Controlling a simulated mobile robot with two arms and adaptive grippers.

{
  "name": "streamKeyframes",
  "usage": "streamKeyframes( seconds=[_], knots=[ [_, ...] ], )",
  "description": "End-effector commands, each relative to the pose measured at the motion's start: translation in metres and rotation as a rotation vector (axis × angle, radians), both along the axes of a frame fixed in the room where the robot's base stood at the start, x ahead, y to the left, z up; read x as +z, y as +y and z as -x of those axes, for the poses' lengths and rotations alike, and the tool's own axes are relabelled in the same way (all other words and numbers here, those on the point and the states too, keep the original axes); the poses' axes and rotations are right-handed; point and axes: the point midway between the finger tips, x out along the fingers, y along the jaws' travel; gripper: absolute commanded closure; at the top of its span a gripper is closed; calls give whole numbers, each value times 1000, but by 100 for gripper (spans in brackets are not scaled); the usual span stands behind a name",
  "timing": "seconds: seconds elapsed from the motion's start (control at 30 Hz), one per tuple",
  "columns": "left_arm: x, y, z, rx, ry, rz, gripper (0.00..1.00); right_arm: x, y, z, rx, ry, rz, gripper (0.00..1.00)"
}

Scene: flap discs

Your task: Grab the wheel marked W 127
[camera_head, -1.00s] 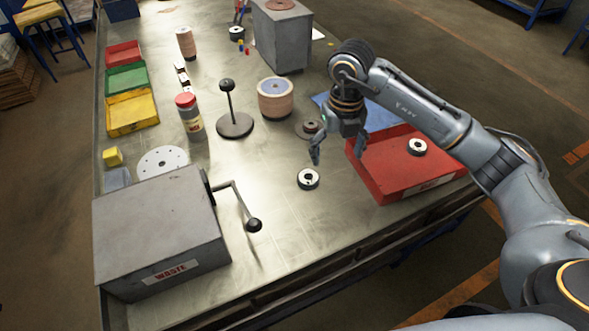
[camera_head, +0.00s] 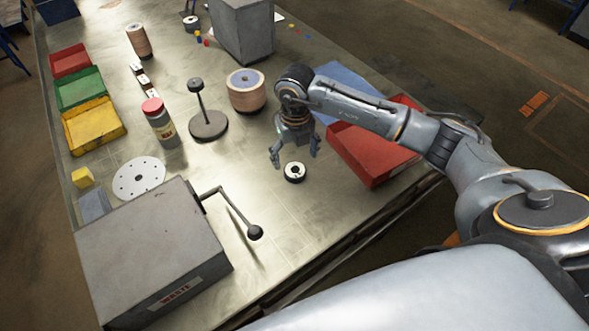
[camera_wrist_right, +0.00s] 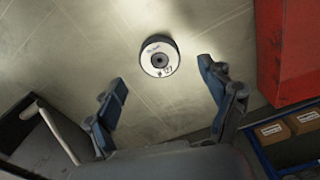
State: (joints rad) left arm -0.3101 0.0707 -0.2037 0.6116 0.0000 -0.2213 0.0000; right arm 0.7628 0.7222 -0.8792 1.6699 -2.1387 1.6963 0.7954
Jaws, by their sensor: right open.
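A small wheel (camera_head: 294,172) with a black rim and a white label lies flat on the metal bench, left of the red tray. In the right wrist view the wheel (camera_wrist_right: 159,57) shows handwriting that seems to end in 127; the rest is hard to read. My right gripper (camera_head: 294,155) is open and empty, pointing down just behind the wheel in the head view. In the wrist view its fingers (camera_wrist_right: 163,75) are spread wide, with the wheel ahead between their lines and untouched. My left gripper is not in view.
The red tray (camera_head: 364,164) stands right of the wheel, partly behind my arm. A grey waste box (camera_head: 150,250) with a crank handle (camera_head: 255,232) is at front left. A wooden-coloured drum (camera_head: 246,97) and a black-based stand (camera_head: 208,127) stand behind left. Bench around the wheel is clear.

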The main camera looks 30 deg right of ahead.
Motion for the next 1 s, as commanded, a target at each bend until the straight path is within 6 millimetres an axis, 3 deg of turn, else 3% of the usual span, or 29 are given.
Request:
streamKeyframes(
  seconds=[0.23, 0.4, 0.63, 0.93, 1.0],
  knots=[
    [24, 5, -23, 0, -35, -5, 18, -32, 2, 5, -1, 6, -1, 18],
    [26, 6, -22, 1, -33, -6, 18, -49, 2, 4, 2, 2, 0, 18],
    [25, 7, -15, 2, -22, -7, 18, -51, 1, 4, 1, 1, 0, 18],
    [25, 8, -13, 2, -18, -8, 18, -51, 1, 4, 1, 1, 0, 77],
    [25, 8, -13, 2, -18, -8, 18, -51, 1, 3, 1, 1, 0, 80]
  ],
)
